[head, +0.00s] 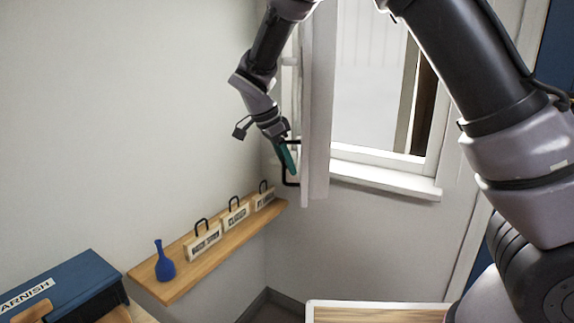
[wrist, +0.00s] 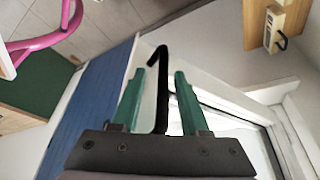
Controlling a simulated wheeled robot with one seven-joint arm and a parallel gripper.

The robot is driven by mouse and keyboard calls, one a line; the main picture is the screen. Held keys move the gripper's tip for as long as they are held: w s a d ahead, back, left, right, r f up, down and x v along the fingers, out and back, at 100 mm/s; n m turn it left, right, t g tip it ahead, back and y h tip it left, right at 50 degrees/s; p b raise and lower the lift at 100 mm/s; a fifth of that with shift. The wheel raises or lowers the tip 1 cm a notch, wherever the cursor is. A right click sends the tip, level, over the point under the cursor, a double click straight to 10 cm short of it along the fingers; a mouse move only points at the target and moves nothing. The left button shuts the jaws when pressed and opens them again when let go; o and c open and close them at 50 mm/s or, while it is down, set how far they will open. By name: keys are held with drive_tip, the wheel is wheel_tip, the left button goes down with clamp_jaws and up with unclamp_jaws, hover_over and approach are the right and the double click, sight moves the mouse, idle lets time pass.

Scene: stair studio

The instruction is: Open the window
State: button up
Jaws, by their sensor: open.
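The window sash (head: 318,110) is white and stands swung out from its frame (head: 385,178), seen nearly edge-on in the head view. The opening beside it is clear, with a pale wall beyond. A black bar handle (head: 291,184) sits on the sash's left side. My gripper (head: 287,160) with its green fingers is at the handle. In the wrist view the two green fingers of my gripper (wrist: 157,80) are apart, and the black handle (wrist: 161,85) stands between them. Whether either finger touches the handle cannot be told.
A wooden wall shelf (head: 176,287) below left holds a blue vase (head: 164,262) and several handled signs (head: 203,240). A blue box (head: 75,285) is at lower left. A wooden surface (head: 375,314) lies at the bottom. A pink frame (wrist: 45,40) shows in the wrist view.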

drive_tip(key=v, duration=1)
drive_tip(key=shift+r, duration=0.15)
drive_tip(key=shift+s+a, duration=0.15)
drive_tip(key=shift+s, duration=0.05)
